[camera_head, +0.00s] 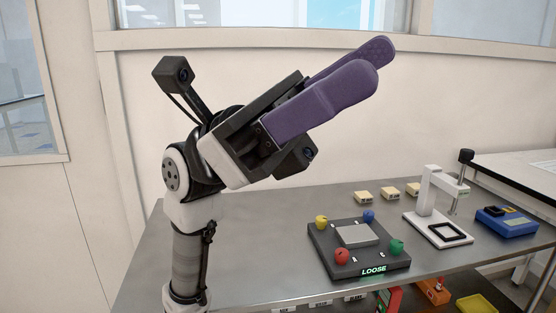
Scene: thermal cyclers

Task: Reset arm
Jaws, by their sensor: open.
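My gripper (352,74) has two purple fingers. It is raised above the metal bench (240,240) and points up and to the right. The fingers are apart, and I see nothing held between them. One finger partly hides the other. My arm (188,235) rises at the left of the picture, in front of the bench. The gripper is well clear of the things on the bench.
A dark device (360,268) marked LOOSE, with coloured knobs, stands on the bench. Right of it are a white stand (432,200) and a blue device (507,220). Small beige blocks (363,197) lie behind. The bench's left part is clear. A wall (250,110) stands behind.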

